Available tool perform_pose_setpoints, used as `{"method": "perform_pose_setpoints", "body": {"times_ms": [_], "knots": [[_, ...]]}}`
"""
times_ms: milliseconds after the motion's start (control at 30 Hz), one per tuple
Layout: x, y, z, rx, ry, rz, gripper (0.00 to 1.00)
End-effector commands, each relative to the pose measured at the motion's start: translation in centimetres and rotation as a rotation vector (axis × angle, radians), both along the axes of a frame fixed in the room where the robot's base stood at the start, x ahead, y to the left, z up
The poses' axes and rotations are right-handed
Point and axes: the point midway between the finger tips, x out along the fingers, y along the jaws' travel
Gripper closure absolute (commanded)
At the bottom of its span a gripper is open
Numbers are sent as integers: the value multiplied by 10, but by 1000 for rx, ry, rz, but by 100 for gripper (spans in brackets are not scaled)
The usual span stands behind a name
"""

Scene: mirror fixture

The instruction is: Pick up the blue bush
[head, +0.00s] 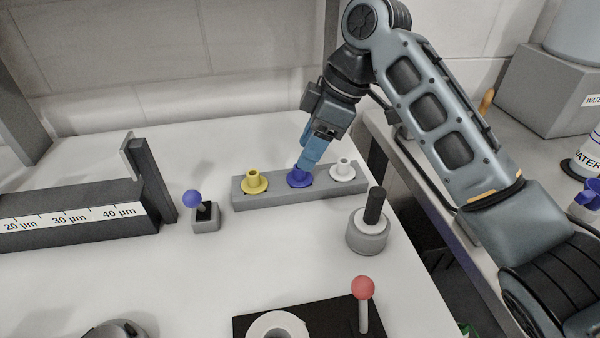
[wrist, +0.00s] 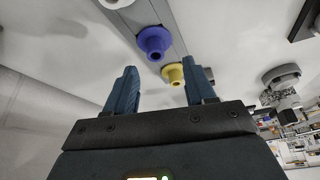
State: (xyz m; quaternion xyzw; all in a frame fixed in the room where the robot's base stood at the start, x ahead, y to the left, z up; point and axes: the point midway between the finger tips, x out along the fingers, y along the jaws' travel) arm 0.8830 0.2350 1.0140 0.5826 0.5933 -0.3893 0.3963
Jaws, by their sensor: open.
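The blue bush (head: 298,180) is a flanged blue piece sitting in the middle of a grey holder bar (head: 240,197). It stands between a yellow bush (head: 255,182) and a white bush (head: 343,170). My gripper (head: 308,160) is above the blue bush, and its fingers hide part of the bush's top in the head view. In the wrist view, my gripper (wrist: 160,85) is open with nothing between its fingers. There the blue bush (wrist: 155,42) lies beyond the fingertips, between their lines, and the yellow bush (wrist: 174,74) is nearer the right finger.
A blue-ball lever (head: 193,200) stands left of the holder. A grey cylinder with a black post (head: 367,236) is in front on the right. A red-ball lever (head: 363,290) and white ring (head: 277,328) are near the front.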

Motion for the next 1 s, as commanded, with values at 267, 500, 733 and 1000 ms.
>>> {"method": "perform_pose_setpoints", "body": {"times_ms": [267,500,733,1000], "knots": [[6,10,-35,-1,4,-1,46],[6,15,-49,-1,0,0,46],[6,15,-49,-1,0,0,51],[6,15,-49,-1,0,0,77]]}}
